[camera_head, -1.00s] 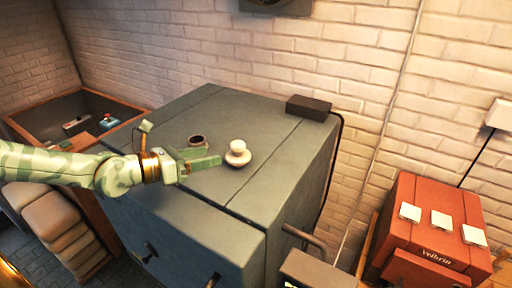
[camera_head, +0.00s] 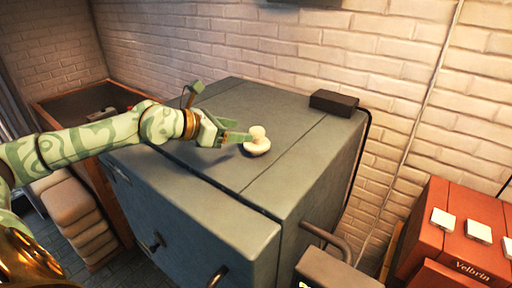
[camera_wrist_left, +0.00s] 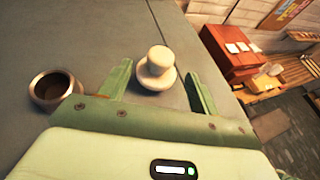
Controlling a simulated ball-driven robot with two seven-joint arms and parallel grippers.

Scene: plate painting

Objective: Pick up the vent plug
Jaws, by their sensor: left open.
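The vent plug (camera_head: 257,141) is a cream knob on a round base, upright on top of the grey-green kiln-like box (camera_head: 300,135). In the left wrist view the plug (camera_wrist_left: 156,70) stands between the two spread fingers, clear of both. My left gripper (camera_head: 243,138) is open at the plug, reaching in from the left; in the left wrist view its fingers (camera_wrist_left: 158,88) flank it, with the plug nearer the left finger. In the left wrist view a round metal-rimmed hole (camera_wrist_left: 56,90) lies left of the gripper. My right gripper is not in view.
A dark block (camera_head: 334,103) sits at the back edge of the box top. A red box (camera_head: 450,235) labelled Velbrin with white tiles stands to the right. A wooden bin (camera_head: 82,100) stands at the left. A brick wall rises behind.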

